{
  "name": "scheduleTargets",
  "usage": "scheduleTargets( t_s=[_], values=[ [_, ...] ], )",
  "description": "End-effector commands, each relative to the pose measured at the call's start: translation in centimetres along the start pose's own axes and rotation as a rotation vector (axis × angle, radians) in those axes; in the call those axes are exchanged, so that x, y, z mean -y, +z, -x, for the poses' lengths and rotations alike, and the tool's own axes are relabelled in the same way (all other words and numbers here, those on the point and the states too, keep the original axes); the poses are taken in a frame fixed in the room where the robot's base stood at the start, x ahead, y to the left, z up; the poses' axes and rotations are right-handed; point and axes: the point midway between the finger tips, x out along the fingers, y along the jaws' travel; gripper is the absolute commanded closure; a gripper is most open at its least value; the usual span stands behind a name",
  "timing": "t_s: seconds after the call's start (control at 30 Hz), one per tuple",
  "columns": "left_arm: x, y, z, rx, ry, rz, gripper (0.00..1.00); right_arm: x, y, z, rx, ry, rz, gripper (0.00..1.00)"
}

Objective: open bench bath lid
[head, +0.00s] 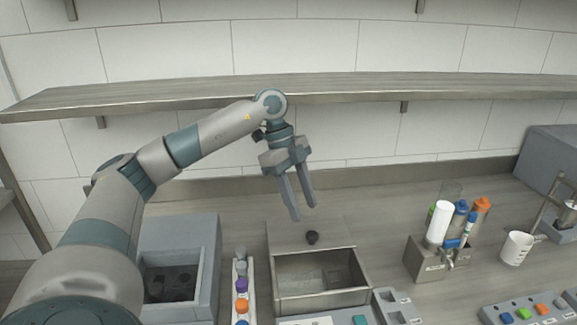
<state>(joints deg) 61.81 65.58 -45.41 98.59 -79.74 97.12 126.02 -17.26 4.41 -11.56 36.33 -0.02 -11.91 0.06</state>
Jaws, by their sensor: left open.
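The bench bath (322,301) is a metal box on the counter at lower centre. Its open basin shows, with a grey fitting inside at the right. A dark round knob (312,237) sits on a grey panel at the basin's back edge, which looks like the lid; its exact tilt is hard to tell. My left gripper (304,212) points down above and behind the basin, just above the knob and apart from it. Its two fingers are spread with nothing between them. My right gripper is not in view.
A grey block unit (205,262) and a rack of coloured caps (240,285) stand left of the bath. A metal holder with bottles (427,262) and a white cup (516,248) stand right. A shelf (330,88) runs above the counter, behind my arm.

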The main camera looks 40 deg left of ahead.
Motion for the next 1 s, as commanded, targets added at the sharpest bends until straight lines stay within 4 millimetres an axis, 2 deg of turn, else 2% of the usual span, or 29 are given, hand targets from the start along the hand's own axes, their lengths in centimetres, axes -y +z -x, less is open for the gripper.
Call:
scheduleTargets(
  t_s=[0.3, 0.5, 0.7, 1.0],
  values=[
    [0.1, 0.0, 6.5, -0.001, -0.006, -0.001, 0.57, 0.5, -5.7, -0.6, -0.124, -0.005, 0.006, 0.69],
    [0.1, 0.0, 9.3, -0.002, -0.004, -0.001, 0.57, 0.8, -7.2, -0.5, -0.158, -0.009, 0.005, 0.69],
    [0.0, 0.0, 10.5, -0.001, -0.002, -0.001, 0.57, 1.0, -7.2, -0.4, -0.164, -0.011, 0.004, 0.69],
    [0.0, 0.0, 10.6, -0.001, -0.001, -0.001, 0.57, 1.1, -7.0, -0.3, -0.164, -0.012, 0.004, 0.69]
  ],
)
